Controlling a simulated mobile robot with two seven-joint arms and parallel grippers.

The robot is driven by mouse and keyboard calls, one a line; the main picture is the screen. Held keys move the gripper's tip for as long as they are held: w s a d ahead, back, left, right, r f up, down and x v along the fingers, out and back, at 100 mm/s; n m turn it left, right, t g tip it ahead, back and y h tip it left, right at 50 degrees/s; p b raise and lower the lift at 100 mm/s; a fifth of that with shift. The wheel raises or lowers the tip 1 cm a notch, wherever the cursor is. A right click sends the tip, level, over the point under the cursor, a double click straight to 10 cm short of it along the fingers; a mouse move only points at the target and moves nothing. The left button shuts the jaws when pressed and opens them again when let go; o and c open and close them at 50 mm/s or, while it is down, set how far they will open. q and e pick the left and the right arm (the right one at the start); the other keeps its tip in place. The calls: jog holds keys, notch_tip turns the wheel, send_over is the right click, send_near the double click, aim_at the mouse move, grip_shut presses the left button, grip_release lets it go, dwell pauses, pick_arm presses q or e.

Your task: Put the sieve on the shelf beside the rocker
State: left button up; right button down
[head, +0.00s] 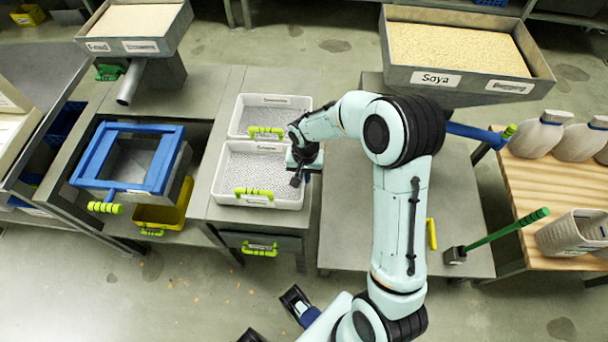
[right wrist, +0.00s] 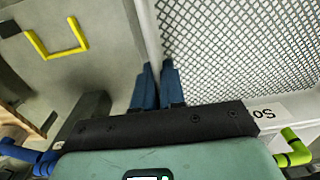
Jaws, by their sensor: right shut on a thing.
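The front white tray-like sieve (head: 258,180) has a mesh bottom and a yellow-green handle at its front. It lies on a grey table (head: 215,195). A similar white sieve (head: 268,118) lies right behind it. My right gripper (head: 302,170) is at the front sieve's right wall, fingers pointing down. In the right wrist view its blue fingers (right wrist: 158,88) straddle the white wall, and the mesh (right wrist: 240,50) spreads to the right. A blue-framed box (head: 128,157) with a green handle, seemingly the rocker, stands to the left.
A yellow bin (head: 165,215) sits under the blue frame. Soya (head: 460,50) and other hoppers stand behind.

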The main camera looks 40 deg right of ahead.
jog(key=shift+f, duration=0.15)
jog(key=c, duration=1.6)
grip_release()
jog(key=shift+f, duration=0.1)
jog(key=shift+c, duration=0.2)
jog(key=o, duration=0.4)
jog(key=shift+r, duration=0.55)
notch_tip(320, 180, up, 11)
jog(key=shift+r+p, duration=0.2)
jog(key=shift+p, duration=0.55)
